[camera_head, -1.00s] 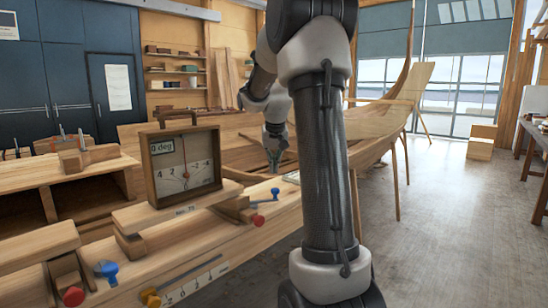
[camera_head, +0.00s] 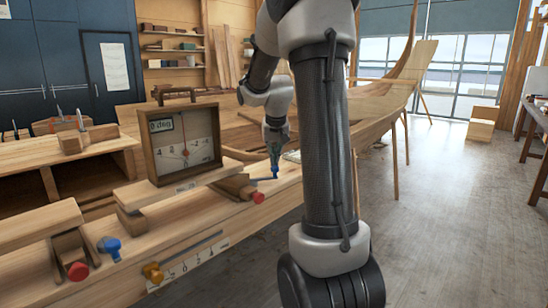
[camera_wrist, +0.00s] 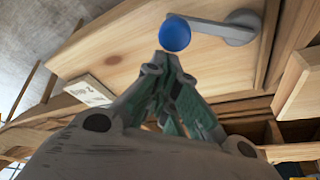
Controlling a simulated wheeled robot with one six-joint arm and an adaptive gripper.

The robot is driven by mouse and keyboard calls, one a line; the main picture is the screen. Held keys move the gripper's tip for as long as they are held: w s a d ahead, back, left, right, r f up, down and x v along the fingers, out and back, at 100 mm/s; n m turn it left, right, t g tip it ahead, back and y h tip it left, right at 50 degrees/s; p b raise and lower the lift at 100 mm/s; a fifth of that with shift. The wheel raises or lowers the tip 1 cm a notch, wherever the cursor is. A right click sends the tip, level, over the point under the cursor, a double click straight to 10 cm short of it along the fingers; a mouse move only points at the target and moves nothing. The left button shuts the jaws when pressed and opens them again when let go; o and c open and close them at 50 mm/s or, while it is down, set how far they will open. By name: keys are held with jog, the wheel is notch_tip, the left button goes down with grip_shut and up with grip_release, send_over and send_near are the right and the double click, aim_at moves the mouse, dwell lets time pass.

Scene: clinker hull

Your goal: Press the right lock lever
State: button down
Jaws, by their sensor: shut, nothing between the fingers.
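The right lock lever (camera_head: 264,180) is on the bench plank at the right of the dial box, with a blue knob by my gripper's tips. In the wrist view the blue knob (camera_wrist: 175,33) sits at the end of a grey lever arm (camera_wrist: 225,34) over the wood. My gripper (camera_head: 275,163) points down with its fingers together and empty. In the wrist view its fingertips (camera_wrist: 168,58) are right beside the knob's near side. I cannot tell whether they touch it.
A wooden dial box (camera_head: 183,140) reading 0 deg stands left of the lever. A red knob (camera_head: 258,197) is close to the lever. Another blue lever (camera_head: 110,246), a red knob (camera_head: 77,270) and a scale (camera_head: 190,265) are at the front left. Open floor lies right.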

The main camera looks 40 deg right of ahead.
jog(key=shift+s+m, duration=0.5)
jog(key=shift+m, duration=0.1)
jog(key=shift+s+a+m+g+h, duration=0.25)
jog(key=shift+s+m+g+h, duration=0.15)
jog(key=shift+s+m, duration=0.5)
jog(key=s+m, duration=0.1)
jog(key=a+m, duration=0.1)
jog(key=shift+s+m+g+h, duration=0.3)
jog(key=shift+s+m+g, duration=0.05)
jog(key=shift+m+g, duration=0.05)
jog(key=shift+s+a+m+g, duration=0.4)
jog(key=shift+s+a+m, duration=0.45)
jog(key=shift+m, duration=0.35)
jog(key=shift+s+a+m+g, duration=0.4)
jog(key=shift+s+a+m, duration=0.4)
jog(key=shift+m, duration=0.4)
jog(key=shift+a, duration=0.1)
jog(key=d, duration=0.4)
jog(key=v, duration=1)
jog(key=shift+a+r, duration=0.15)
jog(key=shift+r, duration=0.05)
